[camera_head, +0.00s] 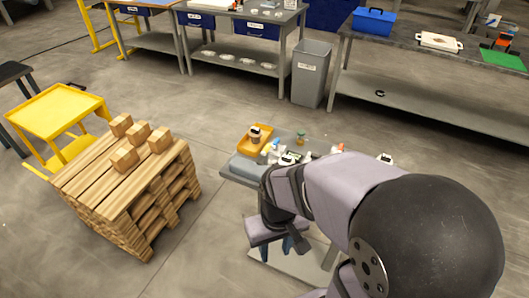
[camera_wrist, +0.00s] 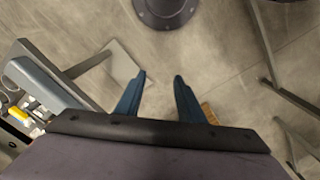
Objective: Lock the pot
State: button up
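My gripper (camera_head: 278,250) hangs in front of and below the small workbench (camera_head: 240,171). In the wrist view its two blue fingers (camera_wrist: 160,76) are apart, with only floor between them. I cannot tell for sure which thing is the pot. A small brown-and-white vessel (camera_head: 255,134) stands in the orange tray (camera_head: 268,146) on the bench. My arm hides part of the bench top. The wrist view shows only an edge of the bench with small, unclear items at left.
A wooden pallet stack (camera_head: 140,190) with several wooden blocks stands to the left, beside a yellow cart (camera_head: 55,110). A grey bin (camera_head: 311,75) and long work tables (camera_head: 430,105) are behind. Open floor lies between the pallets and bench.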

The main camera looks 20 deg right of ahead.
aim_at(263, 153)
jog(key=w+a+f+m+t+b, duration=0.15)
jog(key=w+t, duration=0.25)
jog(key=w, duration=1)
jog(key=w+a+f+m+t+b, duration=0.1)
jog(key=w+a+f+t+b, duration=0.2)
jog(key=w, duration=1)
jog(key=w+d+m+t+h, duration=0.1)
jog(key=w+d+h, duration=0.1)
jog(key=w, duration=0.1)
jog(key=w+d+f+m+t+h+b, duration=0.1)
jog(key=w+d+m+t+h, duration=0.1)
jog(key=w+d, duration=0.1)
jog(key=w+d+m+t+h, duration=0.1)
jog(key=w+d+t+h, duration=0.1)
jog(key=w+d+h, duration=0.1)
jog(key=shift+w+f+m+b, duration=0.15)
jog(key=shift+w+m+b, duration=0.25)
jog(key=shift+w, duration=0.3)
jog(key=d+h, duration=0.1)
jog(key=m+h, duration=0.1)
jog(key=s+d+f+h+b, duration=0.1)
jog(key=h, duration=0.1)
jog(key=shift+d+t, duration=0.3)
jog(key=shift+s+d+f+m+h, duration=0.1)
jog(key=shift+s+d+m+h, duration=0.35)
jog(key=shift+h, duration=0.45)
jog(key=shift+p+x, duration=0.55)
jog(key=shift+x, duration=3.05)
